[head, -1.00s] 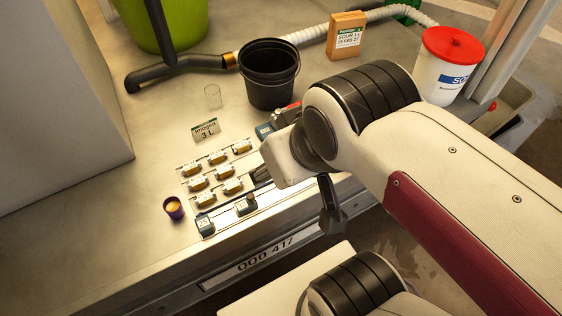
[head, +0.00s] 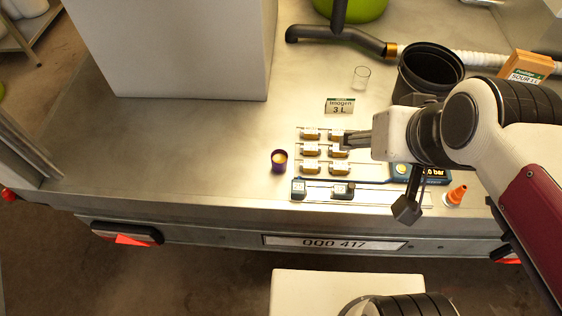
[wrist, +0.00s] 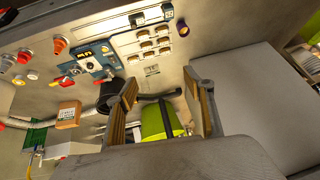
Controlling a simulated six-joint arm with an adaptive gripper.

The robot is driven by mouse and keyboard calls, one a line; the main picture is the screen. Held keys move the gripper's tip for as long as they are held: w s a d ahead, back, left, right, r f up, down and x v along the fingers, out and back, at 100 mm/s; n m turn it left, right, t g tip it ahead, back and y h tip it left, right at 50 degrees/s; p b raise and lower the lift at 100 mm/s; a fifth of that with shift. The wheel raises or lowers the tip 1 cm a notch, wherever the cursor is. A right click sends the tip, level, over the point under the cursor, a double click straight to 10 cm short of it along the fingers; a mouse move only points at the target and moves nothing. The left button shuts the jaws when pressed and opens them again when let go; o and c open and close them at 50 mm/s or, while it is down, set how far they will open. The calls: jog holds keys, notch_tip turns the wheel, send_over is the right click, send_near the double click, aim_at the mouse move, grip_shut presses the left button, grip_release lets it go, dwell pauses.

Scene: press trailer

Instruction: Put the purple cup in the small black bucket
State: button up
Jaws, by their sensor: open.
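The small purple cup (head: 279,161), with yellow-orange inside, stands upright on the metal deck, left of a panel of small brass-coloured blocks. In the wrist view the cup (wrist: 183,29) is tiny, near the top. The black bucket (head: 428,68) stands open at the back right, partly hidden behind my arm; it also shows in the wrist view (wrist: 107,94) beside the left finger. My gripper (head: 350,142) points left above the right part of the panel, right of the cup and apart from it. Its two fingers (wrist: 160,88) are spread with nothing held between them.
A clear glass (head: 361,77) and a small sign (head: 339,106) stand behind the panel. A large grey-white block (head: 190,50) rises at the back left. The deck left of the cup is clear.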

jog(key=w+a+f+m+t+y, duration=0.15)
jog(key=w+a+f, duration=0.25)
jog(key=w+a, duration=0.9)
jog(key=y, duration=0.1)
send_over(277, 164)
notch_tip(277, 164, down, 3)
jog(key=w+a+f+m+t+h, duration=0.1)
jog(key=w+a+f, duration=0.15)
jog(key=f, duration=0.25)
jog(key=w+a+f+m+h, duration=0.1)
jog(key=a+f+m, duration=0.1)
jog(key=a+f, duration=0.3)
jog(key=s+d+f+t+h, duration=0.1)
jog(key=s+f+h, duration=0.1)
jog(key=f, duration=0.3)
jog(key=s+d+f+t+h, duration=0.1)
jog(key=s+d+f+h, duration=0.1)
jog(key=f, duration=0.4)
jog(key=s+d+f+t+h, duration=0.1)
jog(key=s+f+t+h, duration=0.1)
jog(key=f, duration=0.3)
jog(key=shift+s+d+f+m+h, duration=0.25)
jog(key=shift+s+f+h, duration=0.1)
jog(key=shift+s, duration=0.1)
jog(key=shift+s+d+f+t+h, duration=0.15)
jog(key=shift+s+d+t+h, duration=0.1)
jog(key=shift+s, duration=0.15)
jog(key=shift+s+d+f+t+h, duration=0.1)
jog(key=shift+s+d+h, duration=0.15)
jog(key=shift+s, duration=0.1)
